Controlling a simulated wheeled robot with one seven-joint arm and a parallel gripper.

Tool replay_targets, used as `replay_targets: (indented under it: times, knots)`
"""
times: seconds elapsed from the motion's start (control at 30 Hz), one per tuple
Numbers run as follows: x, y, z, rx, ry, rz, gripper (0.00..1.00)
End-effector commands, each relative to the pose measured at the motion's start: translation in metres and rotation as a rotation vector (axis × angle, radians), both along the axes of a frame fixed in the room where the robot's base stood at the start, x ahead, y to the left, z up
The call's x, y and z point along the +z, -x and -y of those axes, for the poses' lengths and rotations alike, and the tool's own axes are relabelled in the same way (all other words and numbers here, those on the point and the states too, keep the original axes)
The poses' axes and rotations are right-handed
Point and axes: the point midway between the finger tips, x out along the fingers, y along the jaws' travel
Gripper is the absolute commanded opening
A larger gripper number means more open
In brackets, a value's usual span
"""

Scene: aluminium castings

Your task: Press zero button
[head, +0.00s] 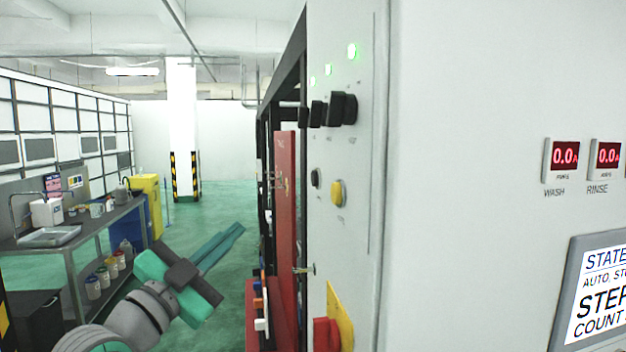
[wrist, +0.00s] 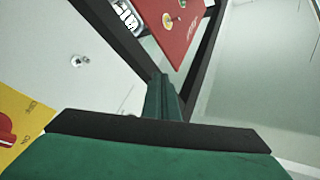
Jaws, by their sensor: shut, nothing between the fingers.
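No button reads clearly as "zero". On the grey cabinet's side panel a yellow button (head: 338,193) sits beside a small black button (head: 315,178); their labels are too small to read. Black knobs (head: 342,109) and green lights (head: 351,50) are above them. My gripper (head: 238,230) is shut and empty, left of the panel and apart from it, with its teal fingers pointing up and right. In the wrist view the shut fingers (wrist: 162,85) point toward a dark frame and a red panel (wrist: 180,35).
A yellow plate with a red switch (head: 326,333) is low on the cabinet; it also shows in the wrist view (wrist: 22,118). A key (head: 305,269) protrudes above it. Red displays (head: 566,154) are at right. A metal bench (head: 70,243) stands left; green floor beyond is open.

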Motion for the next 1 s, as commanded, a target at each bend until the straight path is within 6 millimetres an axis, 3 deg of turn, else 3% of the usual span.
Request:
replay_targets:
  times: [0.03,0.2,0.4,0.6,1.0]
  knots:
    - [0.017,0.006,0.000,-0.002,-0.038,0.011,0.00]
    - [0.059,0.024,0.007,-0.015,-0.159,0.038,0.00]
    - [0.089,0.041,0.015,-0.025,-0.263,0.054,0.00]
    - [0.100,0.047,0.019,-0.029,-0.303,0.060,0.00]
    - [0.100,0.047,0.020,-0.030,-0.304,0.060,0.00]
